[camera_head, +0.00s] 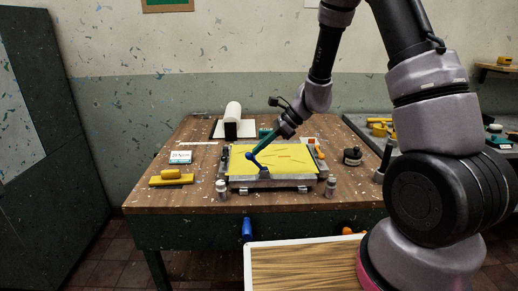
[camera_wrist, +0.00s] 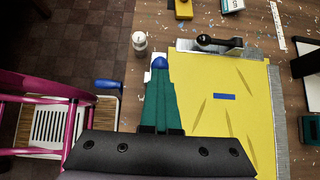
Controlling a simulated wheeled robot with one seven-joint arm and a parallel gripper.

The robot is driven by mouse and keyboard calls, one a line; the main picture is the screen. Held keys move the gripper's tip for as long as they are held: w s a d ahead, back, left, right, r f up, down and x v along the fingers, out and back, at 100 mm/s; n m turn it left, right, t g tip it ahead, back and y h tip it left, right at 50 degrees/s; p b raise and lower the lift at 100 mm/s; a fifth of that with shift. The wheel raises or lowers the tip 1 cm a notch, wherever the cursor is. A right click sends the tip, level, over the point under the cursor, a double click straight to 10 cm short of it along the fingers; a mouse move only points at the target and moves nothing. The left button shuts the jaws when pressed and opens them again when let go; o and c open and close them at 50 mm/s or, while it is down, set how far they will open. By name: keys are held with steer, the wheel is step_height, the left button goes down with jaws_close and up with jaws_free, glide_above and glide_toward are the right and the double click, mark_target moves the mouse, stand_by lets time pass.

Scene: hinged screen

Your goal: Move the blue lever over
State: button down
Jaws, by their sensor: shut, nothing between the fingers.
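The blue lever (camera_head: 251,157) has a round knob and a short arm that slants down right to the front edge of the yellow screen (camera_head: 295,160). My gripper (camera_head: 255,150) has teal fingers, shut and empty, pointing down left with their tips at the knob. In the wrist view, the blue knob (camera_wrist: 160,63) shows just past the fingertips (camera_wrist: 159,72), and the fingers hide the rest of the lever. I cannot tell whether they touch it. The yellow screen (camera_wrist: 235,125) lies flat in its grey frame on the wooden table.
Small bottles (camera_head: 222,190) stand at the screen's front corners. A white roll (camera_head: 232,112) is behind. A white-rimmed tray (camera_head: 248,265) and a blue handle (camera_head: 247,229) are in front of the table.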

steer(key=shift+v, duration=1.1)
steer(key=c, duration=1.1)
jaws_free()
steer(key=shift+d+f, duration=0.15)
steer(key=shift+f, duration=0.05)
